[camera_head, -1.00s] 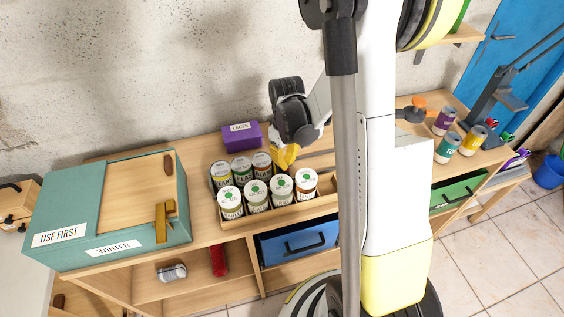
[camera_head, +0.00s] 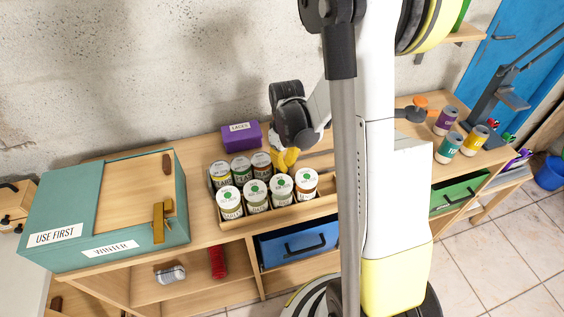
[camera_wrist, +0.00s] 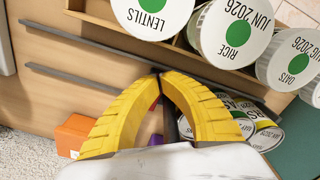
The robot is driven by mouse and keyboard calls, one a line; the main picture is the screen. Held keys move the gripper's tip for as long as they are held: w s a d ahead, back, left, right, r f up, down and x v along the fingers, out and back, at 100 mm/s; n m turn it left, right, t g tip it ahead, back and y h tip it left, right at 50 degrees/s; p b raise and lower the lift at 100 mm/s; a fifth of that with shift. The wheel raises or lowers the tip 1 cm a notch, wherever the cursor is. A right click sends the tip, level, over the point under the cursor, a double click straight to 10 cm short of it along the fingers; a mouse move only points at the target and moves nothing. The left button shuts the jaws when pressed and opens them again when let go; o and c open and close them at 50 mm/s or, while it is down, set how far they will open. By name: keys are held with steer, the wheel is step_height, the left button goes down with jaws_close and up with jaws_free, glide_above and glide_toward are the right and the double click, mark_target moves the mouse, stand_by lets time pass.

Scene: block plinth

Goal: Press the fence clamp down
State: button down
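My gripper (camera_head: 286,160) is low over the bench top, just behind the tray of jars. In the wrist view its two yellow fingers (camera_wrist: 160,74) curve in and meet at the tips, with nothing seen held between them. The tips are over a dark rail (camera_wrist: 105,49) that runs across the wood beside the jars; I cannot tell whether they touch it. An orange block (camera_wrist: 75,134) lies left of the fingers, and a small red piece (camera_wrist: 154,103) shows between them. I cannot tell which part is the fence clamp. In the head view my arm hides part of the bench.
Jars stand in a wooden tray (camera_head: 272,221), close to my fingers. A purple box (camera_head: 241,134) is behind them, and a teal box (camera_head: 75,205) at the left. Cans (camera_head: 448,148) and an orange knob (camera_head: 419,101) are at the right. A second dark rail (camera_wrist: 70,81) runs parallel.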

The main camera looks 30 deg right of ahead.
steer(key=shift+f+b, duration=0.55)
steer(key=shift+f, duration=0.1)
steer(key=shift+r, duration=0.1)
stand_by(0.4)
steer(key=shift+r+p, duration=2.75)
steer(key=shift+r, duration=1.15)
steer(key=shift+a+r, duration=0.15)
steer(key=shift+r, duration=0.1)
steer(key=s+a+r+m+t+b, duration=0.2)
steer(key=s+a+r+t+b, duration=0.5)
steer(key=a, duration=0.6)
steer(key=shift+s+r+m+b, duration=0.5)
steer(key=shift+s+r, duration=0.8)
steer(key=shift+s, duration=0.6)
